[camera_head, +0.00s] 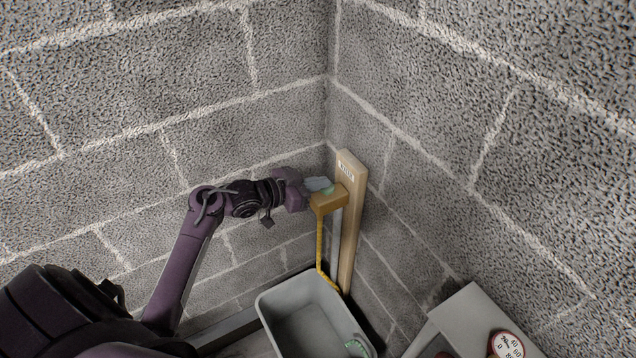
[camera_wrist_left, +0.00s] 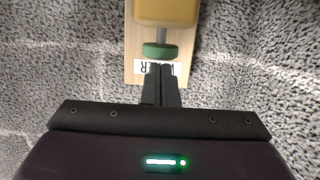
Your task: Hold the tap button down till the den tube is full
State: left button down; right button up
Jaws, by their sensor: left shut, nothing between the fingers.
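A yellow tap box (camera_head: 326,204) is fixed to an upright wooden post (camera_head: 350,225) in the wall corner. Its round green button (camera_wrist_left: 160,50) shows in the left wrist view, with a grey stem between it and the yellow box (camera_wrist_left: 165,12). My left gripper (camera_head: 318,185) is shut and empty at the button. Its fingertips (camera_wrist_left: 161,68) appear at the button's near edge; I cannot tell whether they touch it. A pale upright strip (camera_head: 335,240) runs beside the post; I cannot tell whether it is the den tube, and no fill level is readable. My right gripper is out of view.
A yellow hose (camera_head: 320,245) hangs from the tap towards a grey bin (camera_head: 283,328) with a small green thing (camera_head: 356,347) at its right side. A red-rimmed dial (camera_head: 507,345) sits by a grey box (camera_head: 468,315) at lower right. Block walls close the corner.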

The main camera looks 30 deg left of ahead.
pick_arm(q)
jog(key=shift+f+b, duration=0.55)
jog(key=shift+f, duration=0.5)
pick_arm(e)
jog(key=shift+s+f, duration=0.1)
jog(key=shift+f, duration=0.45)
pick_arm(q)
jog(key=shift+s+d+f, duration=0.1)
jog(key=shift+s+f, duration=0.05)
jog(key=shift+f, duration=0.1)
dwell(3.4)
